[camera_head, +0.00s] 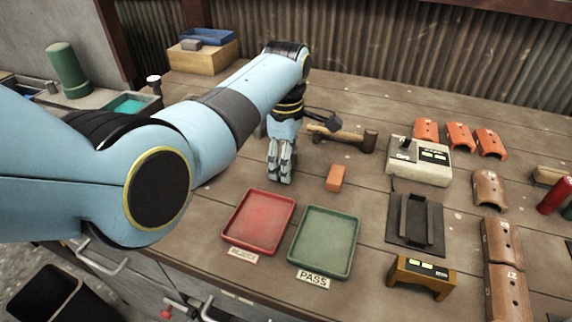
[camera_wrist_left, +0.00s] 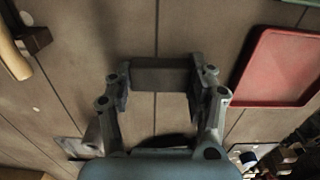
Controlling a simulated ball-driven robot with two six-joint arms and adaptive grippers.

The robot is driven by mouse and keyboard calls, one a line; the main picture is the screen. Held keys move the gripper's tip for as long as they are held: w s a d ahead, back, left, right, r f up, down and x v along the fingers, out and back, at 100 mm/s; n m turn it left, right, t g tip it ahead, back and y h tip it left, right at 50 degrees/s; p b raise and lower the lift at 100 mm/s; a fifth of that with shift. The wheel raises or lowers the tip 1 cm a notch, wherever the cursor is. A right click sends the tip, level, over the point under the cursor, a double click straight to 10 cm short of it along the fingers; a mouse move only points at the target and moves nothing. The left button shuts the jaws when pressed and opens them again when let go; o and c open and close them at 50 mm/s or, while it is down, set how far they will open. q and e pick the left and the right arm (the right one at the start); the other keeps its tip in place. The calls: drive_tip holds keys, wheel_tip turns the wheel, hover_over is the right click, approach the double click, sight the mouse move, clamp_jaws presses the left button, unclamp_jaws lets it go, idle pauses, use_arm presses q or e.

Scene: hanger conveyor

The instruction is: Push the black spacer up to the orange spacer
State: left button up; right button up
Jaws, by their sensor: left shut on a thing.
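The orange spacer (camera_head: 335,178) is a small block on the wooden bench in the head view, above the green tray. My left gripper (camera_head: 281,172) points down at the bench to its left, with a gap between them. In the left wrist view, a dark block, which looks like the black spacer (camera_wrist_left: 160,77), lies across between the fingers of my left gripper (camera_wrist_left: 160,85), and they are shut on it. The fingers hide the black spacer in the head view. The orange spacer does not show in the wrist view. My right gripper is out of view.
The red tray (camera_head: 232,239) and green tray (camera_head: 295,259) are in front of the gripper. A hammer (camera_head: 345,134) lies behind the orange spacer. A white device (camera_head: 418,172) and a black fixture (camera_head: 393,228) stand farther right. Bare bench separates gripper and orange spacer.

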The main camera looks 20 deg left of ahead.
sight(321, 179)
use_arm(q)
drive_tip(key=shift+d, duration=0.2)
drive_tip(key=shift+s+d, duration=0.1)
drive_tip(key=shift+d, duration=3.5)
drive_tip(key=shift+s+d, duration=0.1)
drive_tip(key=shift+d, duration=0.05)
drive_tip(key=o, duration=1.1)
drive_tip(key=shift+d, duration=0.2)
drive_tip(key=shift+c, duration=0.2)
drive_tip(key=shift+a, duration=0.1)
